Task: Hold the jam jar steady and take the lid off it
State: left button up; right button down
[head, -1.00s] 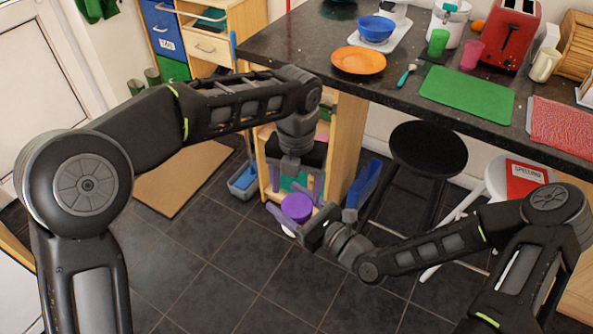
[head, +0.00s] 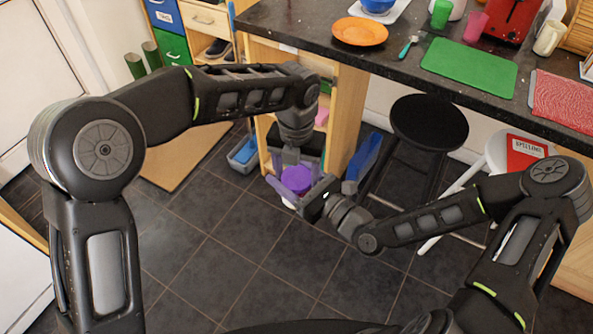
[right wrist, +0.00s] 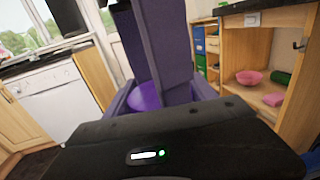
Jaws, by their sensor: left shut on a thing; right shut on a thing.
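The jam jar (head: 288,203) shows only as a pale sliver under its round purple lid (head: 297,180), low in front of the counter. The lid also shows in the right wrist view (right wrist: 145,97). My left gripper (head: 296,172) reaches down from above, its purple-grey fingers shut on the lid at its sides. My right gripper (head: 293,192) comes in from the right, lower down, shut on the jar. Fingers and the lid hide most of the jar's body. I cannot tell whether the lid is still seated on it.
The dark counter (head: 390,58) stands behind, with an orange plate (head: 360,31) and a green mat (head: 468,70). A black stool (head: 429,122) and a white stool (head: 497,150) stand at the right. The tiled floor (head: 235,240) in front is clear.

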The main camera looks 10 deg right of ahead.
pick_arm(q)
jog(key=c, duration=0.6)
jog(key=o, duration=1.5)
jog(key=shift+r, duration=2.3)
